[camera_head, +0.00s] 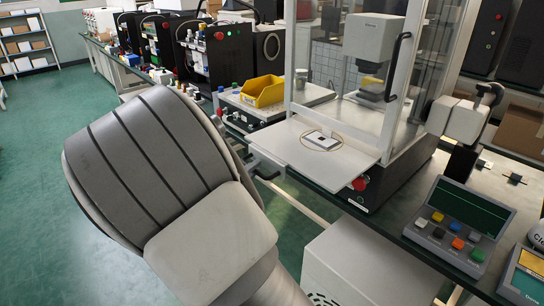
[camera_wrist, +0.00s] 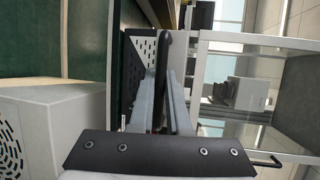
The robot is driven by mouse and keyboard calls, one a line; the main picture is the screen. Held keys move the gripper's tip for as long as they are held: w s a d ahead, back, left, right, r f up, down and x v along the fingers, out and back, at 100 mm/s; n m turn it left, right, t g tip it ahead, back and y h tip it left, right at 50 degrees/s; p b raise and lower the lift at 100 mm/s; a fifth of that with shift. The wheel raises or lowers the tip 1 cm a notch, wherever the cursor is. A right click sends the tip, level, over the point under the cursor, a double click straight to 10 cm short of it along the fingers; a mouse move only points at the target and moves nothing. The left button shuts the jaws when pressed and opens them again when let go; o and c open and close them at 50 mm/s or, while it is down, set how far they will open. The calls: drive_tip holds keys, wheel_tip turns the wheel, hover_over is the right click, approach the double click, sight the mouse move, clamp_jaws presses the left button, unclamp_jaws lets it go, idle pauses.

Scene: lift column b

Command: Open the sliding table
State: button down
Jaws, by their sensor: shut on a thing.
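The sliding table (camera_head: 312,148) is a flat white plate that juts out of the front of the glass-walled cabinet (camera_head: 372,90). A small slide lies in a round ring on it. In the wrist view, the two grey fingers of my gripper (camera_wrist: 165,78) are closed around a dark handle bar (camera_wrist: 164,45).
A yellow bin (camera_head: 263,91) stands on a white instrument left of the cabinet. A red knob (camera_head: 359,184) sits at the cabinet's front corner. A keypad console (camera_head: 458,226) is on the bench at right. A white box (camera_head: 370,262) stands below the bench. Green floor at left is clear.

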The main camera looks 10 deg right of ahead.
drive_tip(key=shift+s+a, duration=0.6)
drive_tip(key=shift+a, duration=0.3)
drive_tip(key=shift+s+a, duration=0.6)
drive_tip(key=shift+a, duration=0.25)
drive_tip(key=c, duration=0.9)
unclamp_jaws()
drive_tip(key=p+v, duration=0.2)
drive_tip(key=v, duration=1.5)
drive_tip(key=shift+s+p, duration=0.2)
drive_tip(key=shift+p, duration=0.2)
